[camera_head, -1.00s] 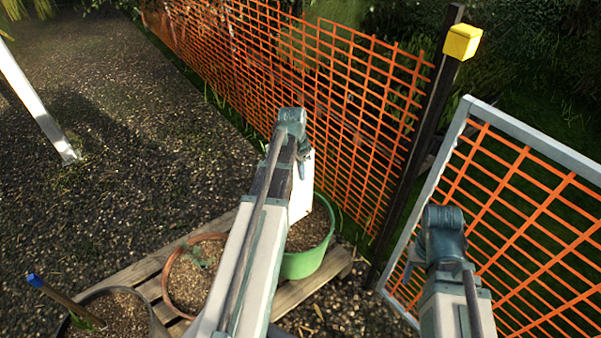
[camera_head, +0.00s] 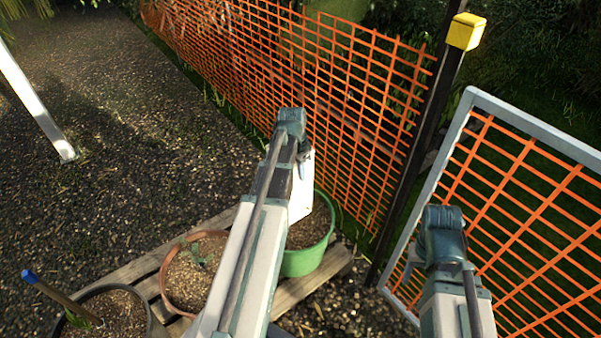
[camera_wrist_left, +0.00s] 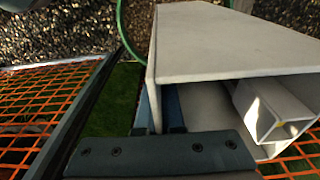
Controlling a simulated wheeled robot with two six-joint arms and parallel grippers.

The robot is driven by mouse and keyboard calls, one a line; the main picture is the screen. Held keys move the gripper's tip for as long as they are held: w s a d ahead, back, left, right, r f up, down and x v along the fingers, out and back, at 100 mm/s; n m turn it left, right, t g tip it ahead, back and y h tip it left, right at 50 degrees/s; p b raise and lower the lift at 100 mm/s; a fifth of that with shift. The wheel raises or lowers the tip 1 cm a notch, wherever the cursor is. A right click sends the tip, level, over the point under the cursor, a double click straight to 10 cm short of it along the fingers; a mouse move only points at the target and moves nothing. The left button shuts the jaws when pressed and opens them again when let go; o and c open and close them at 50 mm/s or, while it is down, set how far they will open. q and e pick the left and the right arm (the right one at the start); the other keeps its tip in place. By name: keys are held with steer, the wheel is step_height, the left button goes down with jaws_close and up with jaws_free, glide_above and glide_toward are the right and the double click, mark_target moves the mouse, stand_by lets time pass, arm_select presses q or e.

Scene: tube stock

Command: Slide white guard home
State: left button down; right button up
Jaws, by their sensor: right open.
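I cannot tell for sure which thing is the white guard. A pale, box-like part (camera_wrist_left: 235,40) with an open near end fills the upper right of the left wrist view. A hollow white square tube (camera_wrist_left: 270,112) with some yellow inside shows within that opening. In the head view, a white-framed panel (camera_head: 530,137) with orange mesh stands tilted at right, behind my right arm.
A dark post with a yellow cap (camera_head: 466,31) stands between the orange mesh fence (camera_head: 310,85) and the panel. A white leg (camera_head: 35,105) rises at left. Gravel at left is clear.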

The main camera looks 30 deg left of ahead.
arm_select(q)
step_height(320, 180, down, 6)
steer(key=b, duration=0.5)
steer(key=shift+r, duration=0.2)
stand_by(0.6)
steer(key=c, duration=1)
jaws_free()
steer(key=shift+o, duration=0.2)
steer(key=r+p, duration=0.4)
steer(key=s+r+p, duration=0.1)
steer(key=r+p, duration=0.8)
steer(key=shift+s+a+r, duration=0.25)
steer(key=shift+a+r, duration=0.05)
steer(key=shift+r, duration=0.1)
